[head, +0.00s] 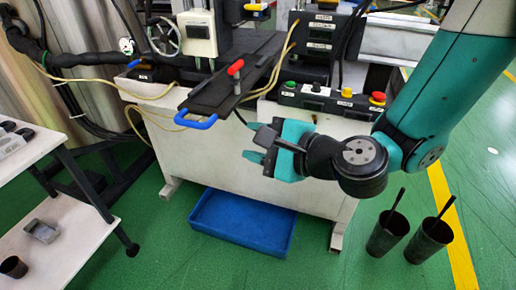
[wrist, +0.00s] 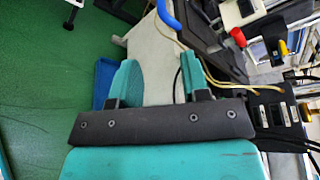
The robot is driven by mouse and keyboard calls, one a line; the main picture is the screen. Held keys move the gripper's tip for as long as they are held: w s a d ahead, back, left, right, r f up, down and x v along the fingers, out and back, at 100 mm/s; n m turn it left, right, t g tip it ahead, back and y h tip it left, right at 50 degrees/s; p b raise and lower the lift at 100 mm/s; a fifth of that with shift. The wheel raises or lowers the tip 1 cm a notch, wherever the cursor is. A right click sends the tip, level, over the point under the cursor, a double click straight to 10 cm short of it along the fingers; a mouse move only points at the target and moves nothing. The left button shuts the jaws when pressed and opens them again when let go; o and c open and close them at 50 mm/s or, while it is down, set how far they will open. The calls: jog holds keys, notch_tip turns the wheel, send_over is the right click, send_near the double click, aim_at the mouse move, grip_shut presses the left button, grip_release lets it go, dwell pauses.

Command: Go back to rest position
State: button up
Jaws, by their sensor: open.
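My gripper (head: 278,150) is teal and black and hangs in front of the white machine bench, right of the blue handle. In the wrist view my gripper (wrist: 158,82) shows two teal fingers standing well apart with nothing held between them. The white bench (head: 225,140) carries a black mould plate (head: 225,88) with a blue handle (head: 196,122) at its near end and a red-topped lever (head: 236,68). My gripper looks apart from the handle, though its exact depth is hard to judge.
A blue bin (head: 243,222) lies on the floor below my gripper. Two dark cups (head: 388,234) (head: 428,243) with sticks stand on the floor at right. A control box (head: 335,100) with buttons is behind my arm. White shelves (head: 65,240) stand at left.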

dwell(0.4)
jog(key=s+d+r+n+g+p, duration=0.1)
jog(key=s+r+n+g+p, duration=0.3)
jog(key=s+r+n+g, duration=0.55)
jog(key=s+d+r+n+h+p, duration=0.1)
jog(key=s+d+n+h+p, duration=0.1)
jog(key=s+d+n+h, duration=0.1)
jog(key=s+d+r+n+h+p, duration=0.1)
jog(key=s+d+r+n+h, duration=0.1)
jog(key=d+n+h, duration=0.3)
jog(key=s+d+n, duration=0.1)
jog(key=d+n, duration=0.2)
jog(key=d, duration=0.2)
jog(key=shift+s+d+p, duration=0.15)
jog(key=shift+d+p, duration=0.05)
jog(key=shift+p, duration=0.2)
